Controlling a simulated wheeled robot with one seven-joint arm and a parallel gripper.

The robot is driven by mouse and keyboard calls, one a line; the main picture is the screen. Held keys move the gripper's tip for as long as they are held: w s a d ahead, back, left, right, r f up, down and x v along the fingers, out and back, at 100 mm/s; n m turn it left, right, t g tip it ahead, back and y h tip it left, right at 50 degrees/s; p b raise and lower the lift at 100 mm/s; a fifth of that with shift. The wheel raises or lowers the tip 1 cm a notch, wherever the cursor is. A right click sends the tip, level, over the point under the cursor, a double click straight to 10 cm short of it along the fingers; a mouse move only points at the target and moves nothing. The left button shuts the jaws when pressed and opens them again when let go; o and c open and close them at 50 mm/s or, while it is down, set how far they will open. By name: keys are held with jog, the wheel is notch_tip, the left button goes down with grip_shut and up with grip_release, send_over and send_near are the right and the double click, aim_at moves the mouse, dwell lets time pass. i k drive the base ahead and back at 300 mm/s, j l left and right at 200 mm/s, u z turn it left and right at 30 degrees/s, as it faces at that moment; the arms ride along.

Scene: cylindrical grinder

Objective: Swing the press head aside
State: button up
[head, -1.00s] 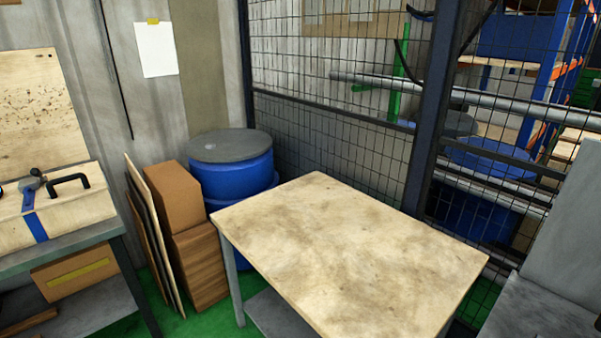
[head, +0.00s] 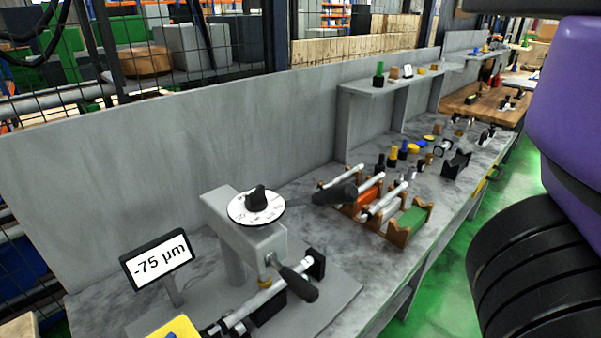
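The press head (head: 252,238) is a grey block on a column at the front of the bench in the head view. A white dial (head: 243,208) with a black knob sits on its top. A lever with a dark grip (head: 335,194) reaches right from beside the dial. A second black handle (head: 299,284) slants down in front of the head. The head sits over a fixture holding a light metal bar (head: 255,301). Part of my purple and black arm fills the right edge; my gripper is not in view.
A small display (head: 158,266) reading "-75 µm" stands left of the press. A yellow item (head: 178,327) is cut off at the bottom. Wooden racks (head: 408,220) with rods stand right of the press, close to the lever. A grey back panel (head: 160,160) runs behind the bench.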

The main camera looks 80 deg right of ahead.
aim_at(264, 250)
jog(key=z, duration=0.8)
jog(key=k+l+z, duration=0.15)
jog(key=k+l, duration=0.5)
